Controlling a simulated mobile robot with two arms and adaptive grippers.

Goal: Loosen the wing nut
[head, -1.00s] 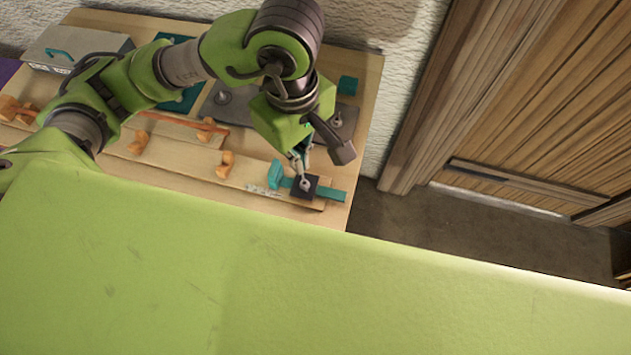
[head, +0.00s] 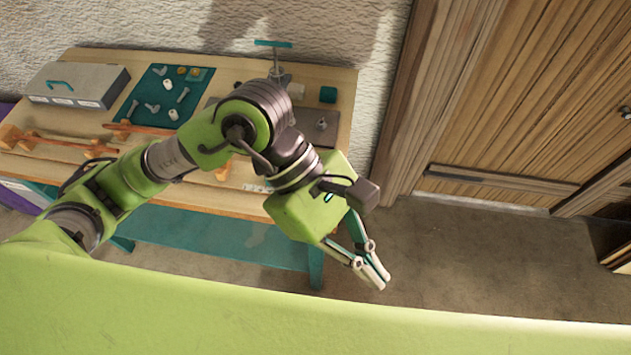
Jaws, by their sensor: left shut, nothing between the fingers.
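My left gripper (head: 380,279) is shut and empty. It hangs in front of the workbench's (head: 235,197) right front corner, with the floor behind it in the head view. No wing nut can be made out for certain. The front right end of the bench, where a dark block with a small metal piece and a teal bar showed earlier, is hidden behind my left gripper's green body. A small metal fitting (head: 322,124) stands on a grey plate at the right of the bench. My right gripper is not in view.
A teal mat (head: 145,90) with several bolts and small parts lies at the back, beside a grey metal box (head: 95,82). Orange clamps (head: 50,142) hold a lath at the left. A tool with a teal crossbar (head: 273,44) stands upright behind. The floor (head: 480,260) at right is clear.

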